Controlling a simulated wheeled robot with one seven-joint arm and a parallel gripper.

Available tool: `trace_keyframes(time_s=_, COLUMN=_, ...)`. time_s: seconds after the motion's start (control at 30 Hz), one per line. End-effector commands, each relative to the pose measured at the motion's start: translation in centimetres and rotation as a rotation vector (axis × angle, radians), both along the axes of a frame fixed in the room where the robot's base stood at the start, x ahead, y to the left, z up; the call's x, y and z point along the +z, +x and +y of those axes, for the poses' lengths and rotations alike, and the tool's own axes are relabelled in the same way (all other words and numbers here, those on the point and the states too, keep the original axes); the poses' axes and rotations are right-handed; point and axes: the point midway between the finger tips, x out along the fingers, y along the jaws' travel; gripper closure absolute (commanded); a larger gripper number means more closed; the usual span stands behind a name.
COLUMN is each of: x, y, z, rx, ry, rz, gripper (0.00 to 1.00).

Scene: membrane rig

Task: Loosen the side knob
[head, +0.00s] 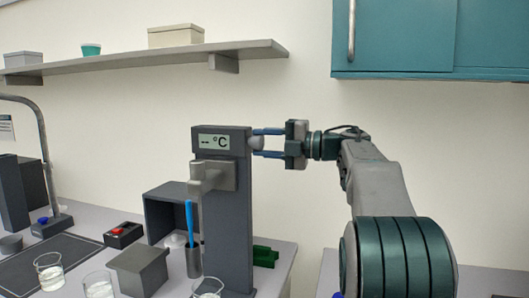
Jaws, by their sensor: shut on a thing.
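The side knob (256,143) is a small grey round piece on the right side of a tall dark grey column (232,215), near its top. My gripper (267,143) reaches in from the right with its two blue fingers, one above and one below the knob, and is shut on it. Part of the knob is hidden between the fingers. The column carries a display (214,142) reading "-- °C" and a grey clamp block (213,176) on its front.
A blue stick (189,222) stands in a grey holder below the clamp. Glass beakers (49,272), a grey box (139,270) and a red-button box (122,235) stand on the bench. A shelf (150,63) and a teal cabinet (430,40) hang above. The wall space between column and cabinet is free.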

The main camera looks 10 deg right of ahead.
Motion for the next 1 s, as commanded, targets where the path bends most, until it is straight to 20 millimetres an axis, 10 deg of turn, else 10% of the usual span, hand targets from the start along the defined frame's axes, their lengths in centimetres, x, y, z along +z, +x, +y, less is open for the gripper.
trace_keyframes(time_s=0.87, x=-0.11, y=0.02, z=-0.06, rx=0.0, ry=-0.075, rz=-0.125, gripper=0.85)
trace_keyframes(time_s=0.9, x=-0.11, y=0.03, z=-0.05, rx=0.0, ry=-0.074, rz=-0.125, gripper=0.52)
trace_keyframes(time_s=1.0, x=-0.09, y=0.02, z=-0.04, rx=0.0, ry=-0.073, rz=-0.125, gripper=0.41)
